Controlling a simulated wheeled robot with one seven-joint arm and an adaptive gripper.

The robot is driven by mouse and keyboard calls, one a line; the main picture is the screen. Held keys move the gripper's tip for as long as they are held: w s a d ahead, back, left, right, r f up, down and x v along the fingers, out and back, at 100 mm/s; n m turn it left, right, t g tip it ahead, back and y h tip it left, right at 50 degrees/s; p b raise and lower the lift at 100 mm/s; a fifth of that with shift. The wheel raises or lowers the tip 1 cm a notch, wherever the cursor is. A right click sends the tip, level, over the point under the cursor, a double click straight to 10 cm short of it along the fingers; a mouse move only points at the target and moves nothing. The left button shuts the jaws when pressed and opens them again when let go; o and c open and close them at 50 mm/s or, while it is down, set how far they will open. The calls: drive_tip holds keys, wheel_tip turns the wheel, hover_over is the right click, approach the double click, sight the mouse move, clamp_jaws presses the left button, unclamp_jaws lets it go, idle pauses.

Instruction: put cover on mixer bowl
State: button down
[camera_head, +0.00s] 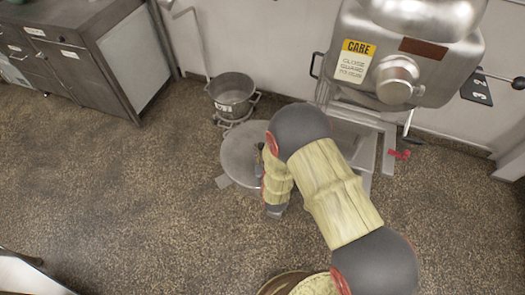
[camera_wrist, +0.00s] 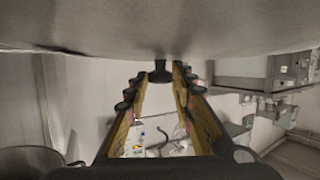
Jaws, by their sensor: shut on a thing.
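The cover (camera_head: 238,150) is a flat grey disc, held out in front of the mixer in the head view. My gripper is mostly hidden behind my arm there. In the wrist view my gripper (camera_wrist: 162,72) is shut on the cover's small dark knob, and the cover (camera_wrist: 150,30) fills the top of the picture. A grey metal bowl (camera_head: 232,92) stands on a low stand by the wall, open at the top, beyond the cover in the head view. The cover is apart from the bowl's rim in the picture; its height above the floor is hard to judge.
A large mixer (camera_head: 415,65) with a yellow label stands at the wall to the right, its base partly hidden by my arm. A metal cabinet (camera_head: 100,55) is at the upper left. The speckled floor (camera_head: 120,190) at left is clear.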

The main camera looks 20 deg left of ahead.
drive_tip(key=c, duration=1.5)
unclamp_jaws()
drive_tip(key=shift+o, duration=0.4)
drive_tip(key=shift+s, duration=0.1)
drive_tip(key=v, duration=1.2)
